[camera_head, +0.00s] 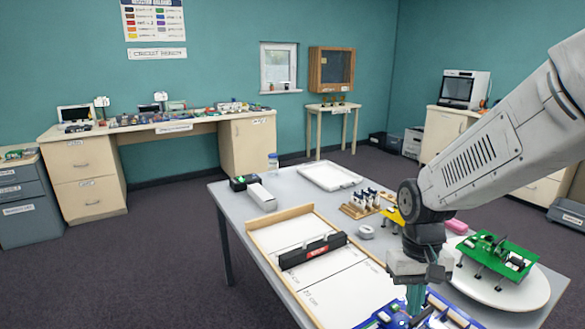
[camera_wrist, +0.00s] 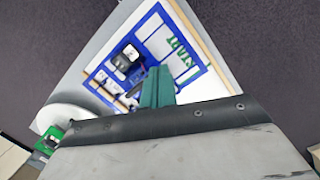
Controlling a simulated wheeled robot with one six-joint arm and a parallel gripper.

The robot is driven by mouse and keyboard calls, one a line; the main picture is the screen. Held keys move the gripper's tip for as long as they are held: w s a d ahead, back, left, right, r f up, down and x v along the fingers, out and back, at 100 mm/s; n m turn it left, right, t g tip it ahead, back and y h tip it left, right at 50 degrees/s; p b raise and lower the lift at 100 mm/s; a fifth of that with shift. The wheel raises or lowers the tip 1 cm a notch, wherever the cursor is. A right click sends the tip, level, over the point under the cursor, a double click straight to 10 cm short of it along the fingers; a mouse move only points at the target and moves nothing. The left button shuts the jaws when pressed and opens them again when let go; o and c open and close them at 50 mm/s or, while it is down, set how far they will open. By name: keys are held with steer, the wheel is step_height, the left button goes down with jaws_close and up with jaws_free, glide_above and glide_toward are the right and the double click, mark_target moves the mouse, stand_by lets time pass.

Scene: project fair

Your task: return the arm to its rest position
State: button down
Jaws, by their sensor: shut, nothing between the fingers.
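My arm reaches in from the right of the head view and bends down over the grey table. My gripper (camera_head: 416,300) points downward above the near end of the table, next to blue parts at the bottom edge. In the wrist view my gripper (camera_wrist: 158,72) shows as green fingers closed together, with nothing between them. A small dark and white object (camera_wrist: 122,66) sits inside the blue outline. The exact height of the fingertips above the board is hard to tell.
A wood-railed board (camera_head: 300,232) with a black bar (camera_head: 313,250) lies left of my gripper. A round white plate (camera_head: 520,292) bearing a green model (camera_head: 497,255) stands right. A white tray (camera_head: 330,176) lies at the table's back. Open floor lies left of the table.

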steer(key=s+d+r+t, duration=0.2)
steer(key=s+r+t, duration=0.1)
steer(key=s+r, duration=1)
steer(key=shift+s+d, duration=0.2)
steer(key=shift+s, duration=1.55)
